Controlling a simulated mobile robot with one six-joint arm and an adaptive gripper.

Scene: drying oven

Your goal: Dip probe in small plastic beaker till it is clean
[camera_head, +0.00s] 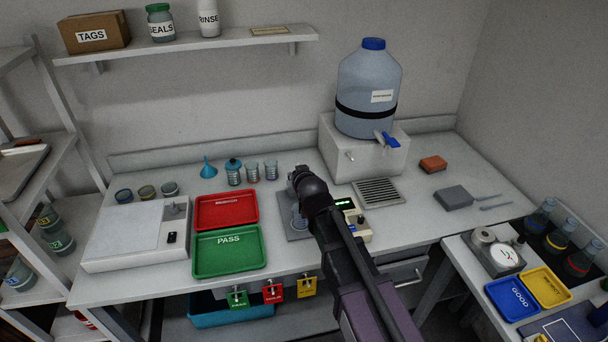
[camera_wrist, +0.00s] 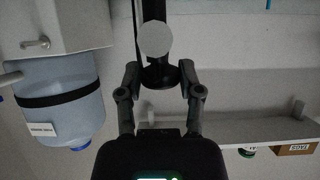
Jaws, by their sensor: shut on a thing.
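My gripper (camera_wrist: 160,70) is shut on a dark upright piece with a pale round disc (camera_wrist: 155,39) in the wrist view, apparently the probe. In the head view my arm and gripper (camera_head: 303,180) cover most of the held thing, and its tip is hidden. A clear beaker (camera_head: 298,221) stands on a grey plate just below my gripper, partly covered by my arm. I cannot tell whether the probe is inside it. Two more clear beakers (camera_head: 252,173) (camera_head: 270,170) stand behind, beside a blue-lidded jar (camera_head: 234,173).
A meter with a green display (camera_head: 350,216) stands right of the plate. Red (camera_head: 226,193) and green (camera_head: 262,262) trays lie left. A large water carboy (camera_head: 364,85) with a tap stands behind, above a drain grate (camera_head: 378,180). A shelf (camera_head: 225,46) runs along the wall.

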